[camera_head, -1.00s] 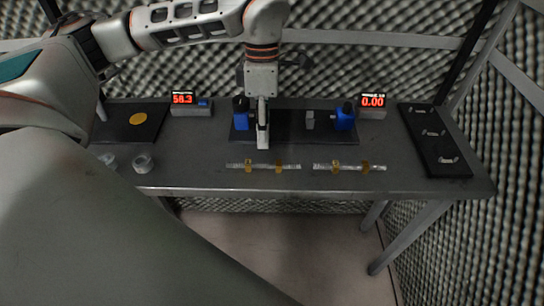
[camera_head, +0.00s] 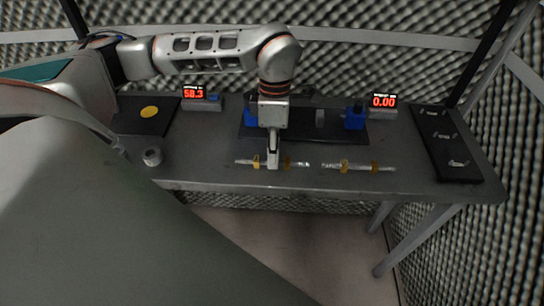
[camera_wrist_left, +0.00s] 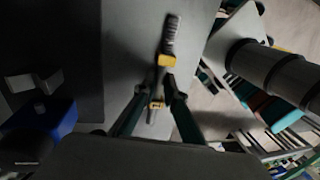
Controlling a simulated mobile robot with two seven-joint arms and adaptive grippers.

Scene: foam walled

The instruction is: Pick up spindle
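A silver spindle (camera_head: 301,164) with yellow collars lies on the grey table near its front edge. A second, similar spindle (camera_head: 358,167) lies to its right. My left gripper (camera_head: 272,164) points down at the first spindle, between its two collars, hiding its middle in the head view. In the left wrist view the left gripper's fingers (camera_wrist_left: 160,92) are apart, one on each side of that spindle (camera_wrist_left: 170,36). Whether they touch it is unclear. My right gripper is not in view.
Blue holders (camera_head: 355,117) stand on a dark mat behind the spindles, between displays reading 58.3 (camera_head: 194,92) and 0.00 (camera_head: 383,101). A grey ring-shaped part (camera_head: 152,157) sits at left. A black board (camera_head: 441,140) lies at right. The front edge is close.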

